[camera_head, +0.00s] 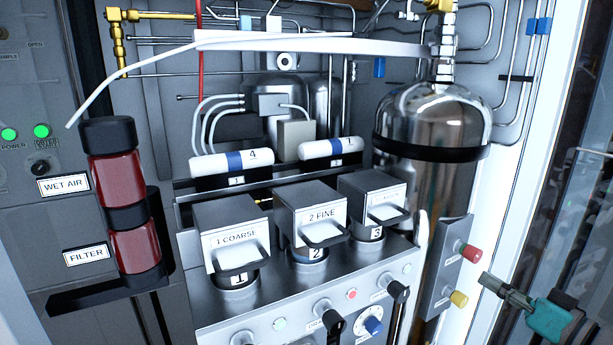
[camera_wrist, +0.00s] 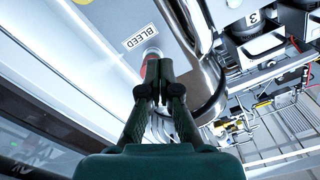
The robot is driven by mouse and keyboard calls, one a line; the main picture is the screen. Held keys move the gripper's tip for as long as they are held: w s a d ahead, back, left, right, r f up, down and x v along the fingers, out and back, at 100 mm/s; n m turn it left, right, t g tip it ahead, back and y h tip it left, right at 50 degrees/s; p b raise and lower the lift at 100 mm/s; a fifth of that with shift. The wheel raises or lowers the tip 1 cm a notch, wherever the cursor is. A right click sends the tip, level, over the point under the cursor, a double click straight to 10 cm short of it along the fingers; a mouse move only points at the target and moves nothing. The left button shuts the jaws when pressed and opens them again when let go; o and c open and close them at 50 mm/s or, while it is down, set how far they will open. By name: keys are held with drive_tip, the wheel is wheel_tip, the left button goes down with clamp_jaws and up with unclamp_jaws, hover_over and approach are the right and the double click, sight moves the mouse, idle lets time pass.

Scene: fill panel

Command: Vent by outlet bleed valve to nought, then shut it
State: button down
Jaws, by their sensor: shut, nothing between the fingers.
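A red knob (camera_head: 472,254) sticks out from a grey side plate (camera_head: 436,285) at the right of the panel, above a yellow knob (camera_head: 458,299). In the wrist view the red knob (camera_wrist: 151,69) is just beyond the fingertips, partly hidden by them, beside a label reading BLEED (camera_wrist: 139,36). My gripper (camera_head: 487,280) is shut and empty, right of the yellow knob and below the red one in the head view. In the wrist view my gripper (camera_wrist: 153,88) points at the red knob. Whether it touches the knob I cannot tell. No readable pressure gauge shows.
A shiny steel tank (camera_head: 430,125) stands behind the side plate. The front panel has black-handled knobs (camera_head: 328,312) and a blue knob (camera_head: 373,326). Labelled canisters (camera_head: 232,240) stand above it. A white cabinet edge (camera_head: 510,190) and glass bound the right side.

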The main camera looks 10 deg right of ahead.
drive_tip(key=x, duration=0.3)
drive_tip(key=shift+w+a, duration=0.1)
drive_tip(key=shift+w, duration=0.2)
drive_tip(key=shift+w+d+f, duration=0.2)
drive_tip(key=shift+d+f, duration=0.3)
drive_tip(key=shift+d, duration=0.2)
idle(0.7)
drive_tip(key=shift+w+d, duration=0.15)
drive_tip(key=shift+d, duration=0.2)
idle(0.4)
drive_tip(key=shift+f, duration=0.15)
drive_tip(key=v, duration=0.6)
drive_tip(key=shift+f, duration=0.35)
idle(0.3)
